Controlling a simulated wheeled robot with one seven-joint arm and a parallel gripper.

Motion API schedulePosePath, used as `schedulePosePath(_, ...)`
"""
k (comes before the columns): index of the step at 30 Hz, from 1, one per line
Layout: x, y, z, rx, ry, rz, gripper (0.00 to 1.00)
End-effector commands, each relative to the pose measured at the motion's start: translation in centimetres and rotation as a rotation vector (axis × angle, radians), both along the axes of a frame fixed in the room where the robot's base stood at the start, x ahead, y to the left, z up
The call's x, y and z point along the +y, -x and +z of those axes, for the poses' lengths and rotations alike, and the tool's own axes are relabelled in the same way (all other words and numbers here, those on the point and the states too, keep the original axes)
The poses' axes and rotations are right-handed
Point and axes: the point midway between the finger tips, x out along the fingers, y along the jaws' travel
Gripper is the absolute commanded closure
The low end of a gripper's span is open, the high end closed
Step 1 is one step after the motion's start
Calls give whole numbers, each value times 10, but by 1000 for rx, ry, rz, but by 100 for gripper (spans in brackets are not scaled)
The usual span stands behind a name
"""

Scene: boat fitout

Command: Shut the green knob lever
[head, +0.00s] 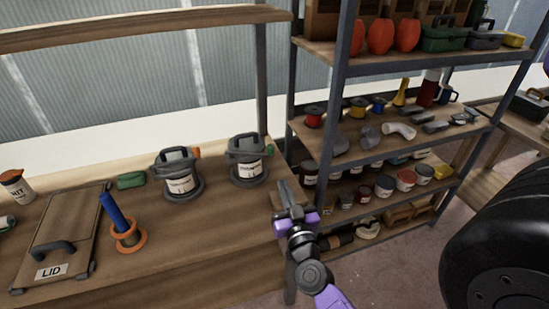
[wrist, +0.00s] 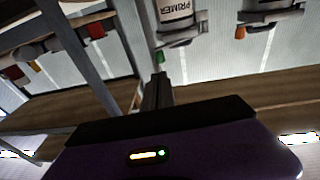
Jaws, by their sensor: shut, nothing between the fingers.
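The green knob (head: 270,149) is on the right side of the right-hand grey pot (head: 247,160), which has a white label and stands on the wooden bench. In the wrist view, which is upside down, the green knob (wrist: 161,57) shows just past my fingertips, beside the pot labelled PRIMER (wrist: 177,14). My gripper (head: 284,184) is shut and empty at the bench's right end, to the right of the knob. Its closed fingers (wrist: 158,80) point toward the knob; I cannot tell whether they touch it. The lever's exact angle is too small to read.
A similar pot (head: 178,182) with an orange knob (head: 196,150) stands to the left. Farther left are a blue rod on an orange ring (head: 127,238) and a board marked LID (head: 60,240). A loaded shelf rack (head: 330,130) stands close on the right.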

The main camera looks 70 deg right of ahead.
Motion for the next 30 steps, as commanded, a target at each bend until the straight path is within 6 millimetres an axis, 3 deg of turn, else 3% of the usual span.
schedulePosePath(15, -78, -56, 14, -2, 1, -1, 100)
schedulePosePath(21, -92, -66, 16, -1, 1, -1, 100)
schedulePosePath(30, -95, -68, 16, 0, 0, 0, 100)
